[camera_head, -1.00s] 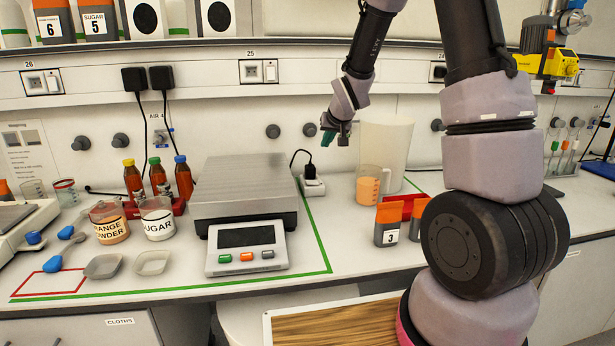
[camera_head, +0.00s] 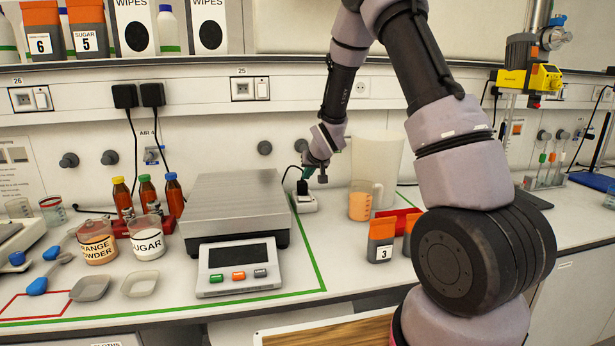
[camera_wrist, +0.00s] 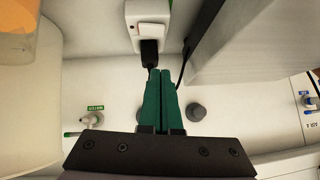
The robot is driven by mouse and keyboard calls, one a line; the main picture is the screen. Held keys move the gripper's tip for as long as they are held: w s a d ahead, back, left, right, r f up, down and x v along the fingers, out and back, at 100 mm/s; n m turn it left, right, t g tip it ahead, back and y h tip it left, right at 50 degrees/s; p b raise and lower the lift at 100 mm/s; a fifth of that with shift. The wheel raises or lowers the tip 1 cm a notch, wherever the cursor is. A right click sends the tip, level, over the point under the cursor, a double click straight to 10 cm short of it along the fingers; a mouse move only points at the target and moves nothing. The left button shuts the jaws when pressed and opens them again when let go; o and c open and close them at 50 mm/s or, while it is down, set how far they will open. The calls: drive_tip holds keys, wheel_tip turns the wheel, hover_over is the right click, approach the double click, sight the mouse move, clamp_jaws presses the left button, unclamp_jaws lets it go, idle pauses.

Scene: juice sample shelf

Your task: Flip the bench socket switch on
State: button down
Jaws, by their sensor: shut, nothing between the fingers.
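The bench socket (camera_head: 306,205) is a small white box on the bench right of the scale, with a black plug (camera_head: 302,187) in it. In the wrist view the socket (camera_wrist: 134,12) is at the top, with a pale rocker switch (camera_wrist: 153,30) on its face and a small reddish dot beside it. I cannot tell the switch's position. The plug (camera_wrist: 149,52) shows just below the switch. My gripper (camera_head: 316,178) is just above the socket, beside the plug. In the wrist view its green fingers (camera_wrist: 160,72) are shut and empty, tips close to the plug.
The scale (camera_head: 236,205) stands left of the socket. A beaker of orange liquid (camera_head: 360,205) and a tall white container (camera_head: 378,160) stand to the right. A black cable (camera_wrist: 184,62) runs beside the fingers.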

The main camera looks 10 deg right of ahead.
sight(300, 197)
drive_tip(key=x, duration=0.6)
drive_tip(key=f, duration=0.3)
drive_tip(key=shift+w+a+f, duration=0.2)
drive_tip(key=shift+f, duration=0.4)
drive_tip(key=shift+a+f, duration=0.1)
drive_tip(key=shift+a, duration=0.05)
drive_tip(key=shift+a+f, duration=0.1)
drive_tip(key=shift+f, duration=0.05)
drive_tip(key=shift+d, duration=0.25)
